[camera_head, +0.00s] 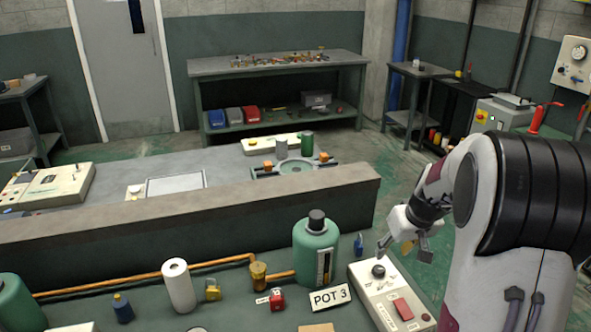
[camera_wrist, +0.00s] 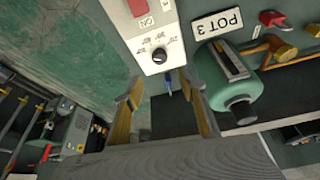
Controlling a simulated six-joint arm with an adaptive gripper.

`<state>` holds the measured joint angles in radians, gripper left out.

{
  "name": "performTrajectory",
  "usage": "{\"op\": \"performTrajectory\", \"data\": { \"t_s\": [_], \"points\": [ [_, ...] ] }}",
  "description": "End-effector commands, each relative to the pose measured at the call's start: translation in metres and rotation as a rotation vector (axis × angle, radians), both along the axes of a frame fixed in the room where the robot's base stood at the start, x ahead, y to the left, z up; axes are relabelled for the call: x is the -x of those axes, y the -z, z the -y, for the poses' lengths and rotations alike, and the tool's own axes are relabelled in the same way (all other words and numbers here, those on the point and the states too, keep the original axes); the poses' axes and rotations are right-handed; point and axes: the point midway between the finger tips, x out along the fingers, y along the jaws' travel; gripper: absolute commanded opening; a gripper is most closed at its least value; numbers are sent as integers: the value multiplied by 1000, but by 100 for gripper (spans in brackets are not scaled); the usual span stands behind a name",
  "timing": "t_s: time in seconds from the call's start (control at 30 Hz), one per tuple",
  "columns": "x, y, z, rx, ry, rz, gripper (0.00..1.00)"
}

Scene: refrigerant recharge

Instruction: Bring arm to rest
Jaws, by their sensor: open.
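My gripper (camera_head: 405,250) hangs in the air at the right of the front bench, near the far end of a white control box (camera_head: 372,290). Its fingers are apart with nothing between them. In the wrist view my gripper (camera_wrist: 165,78) shows two spread fingers, with the box's black dial knob (camera_wrist: 158,55) ahead, beyond the tips. The box also has a red switch (camera_head: 403,308). My arm reaches in from the right of the head view. Contact between fingers and box is not visible.
A green tank (camera_head: 317,255) stands left of the box, with a POT 3 sign (camera_head: 329,297) in front. A small blue bottle (camera_head: 358,244) stands between tank and gripper. A low wall (camera_head: 190,215) runs behind.

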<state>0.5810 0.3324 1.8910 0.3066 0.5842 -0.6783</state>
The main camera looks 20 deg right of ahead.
Motion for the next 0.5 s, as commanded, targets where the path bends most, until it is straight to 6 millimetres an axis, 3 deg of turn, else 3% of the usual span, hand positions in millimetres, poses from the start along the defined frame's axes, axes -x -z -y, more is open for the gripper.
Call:
{"op": "performTrajectory", "data": {
  "t_s": [0.33, 0.5],
  "points": [
    [4, 2, -3, -35, 58, -13, 40],
    [25, 17, -15, -88, 120, -75, 40]
  ]
}}
